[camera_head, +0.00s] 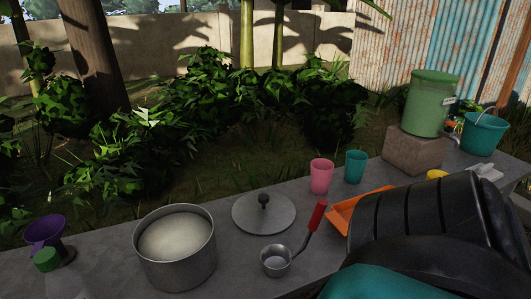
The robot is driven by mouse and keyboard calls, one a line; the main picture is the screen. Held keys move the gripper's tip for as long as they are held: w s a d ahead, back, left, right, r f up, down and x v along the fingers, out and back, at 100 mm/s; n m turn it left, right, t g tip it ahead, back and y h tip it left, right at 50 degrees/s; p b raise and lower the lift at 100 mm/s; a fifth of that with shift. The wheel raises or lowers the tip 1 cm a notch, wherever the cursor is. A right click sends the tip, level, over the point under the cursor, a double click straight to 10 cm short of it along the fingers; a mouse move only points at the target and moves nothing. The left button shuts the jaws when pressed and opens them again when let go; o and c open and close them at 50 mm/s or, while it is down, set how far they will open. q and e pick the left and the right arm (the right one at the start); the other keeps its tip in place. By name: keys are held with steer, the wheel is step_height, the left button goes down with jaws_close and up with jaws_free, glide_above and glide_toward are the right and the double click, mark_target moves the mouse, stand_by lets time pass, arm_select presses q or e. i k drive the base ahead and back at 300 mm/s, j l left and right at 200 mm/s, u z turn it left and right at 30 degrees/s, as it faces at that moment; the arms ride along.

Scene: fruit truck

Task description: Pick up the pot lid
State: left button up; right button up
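The pot lid (250,218) lies flat on the grey counter, with its dark round knob pointing up. It is a round grey metal disc just right of the pot (175,262). The pot is an open metal cylinder with a pale whitish content inside. Neither of my grippers shows in the head view, so I cannot see their place relative to the lid. The lid's top and knob are uncovered.
A ladle with a red handle (317,216) lies close in front of the lid. Pink (321,177) and teal (355,167) cups stand behind it. An orange tray (346,213) is to the right, partly hidden by a large black ribbed shape. A purple funnel (45,231) stands far left.

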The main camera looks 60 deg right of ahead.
mark_target(258, 212)
steer(key=z, duration=1.8)
